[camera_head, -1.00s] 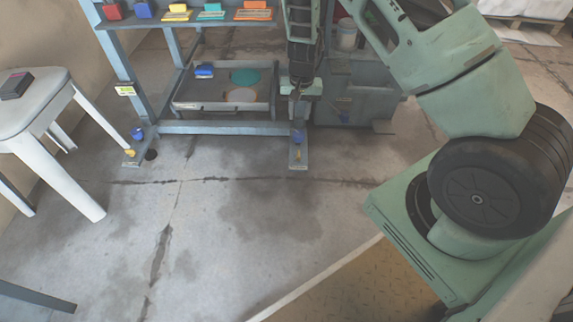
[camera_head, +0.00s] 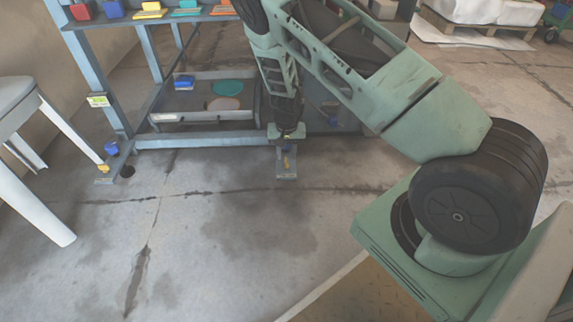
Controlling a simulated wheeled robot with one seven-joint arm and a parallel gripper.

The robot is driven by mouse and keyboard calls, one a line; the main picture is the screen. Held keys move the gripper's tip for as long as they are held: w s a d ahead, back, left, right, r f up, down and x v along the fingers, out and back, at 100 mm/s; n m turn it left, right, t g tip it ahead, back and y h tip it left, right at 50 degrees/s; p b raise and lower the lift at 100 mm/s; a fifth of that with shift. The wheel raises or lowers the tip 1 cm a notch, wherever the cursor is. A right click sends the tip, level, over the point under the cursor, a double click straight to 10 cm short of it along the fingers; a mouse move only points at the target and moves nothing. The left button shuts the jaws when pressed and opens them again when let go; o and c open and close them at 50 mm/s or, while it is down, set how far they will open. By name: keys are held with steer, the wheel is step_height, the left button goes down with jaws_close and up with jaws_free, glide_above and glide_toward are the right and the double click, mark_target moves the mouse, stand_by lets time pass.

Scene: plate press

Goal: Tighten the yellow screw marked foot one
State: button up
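One yellow screw (camera_head: 103,168) is on the left foot, below a blue knob (camera_head: 112,149). The foot markings are too small to read, so I cannot tell which is foot one.
A low tray (camera_head: 204,117) on the frame holds a blue block and two discs. Coloured pieces stand on the upper shelf (camera_head: 165,17). A white table (camera_head: 20,100) is at the left. The concrete floor (camera_head: 220,230) in front is clear.

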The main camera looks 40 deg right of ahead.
mark_target(287, 163)
steer(key=shift+f+b, duration=0.5)
steer(key=shift+f, duration=0.95)
jaws_close()
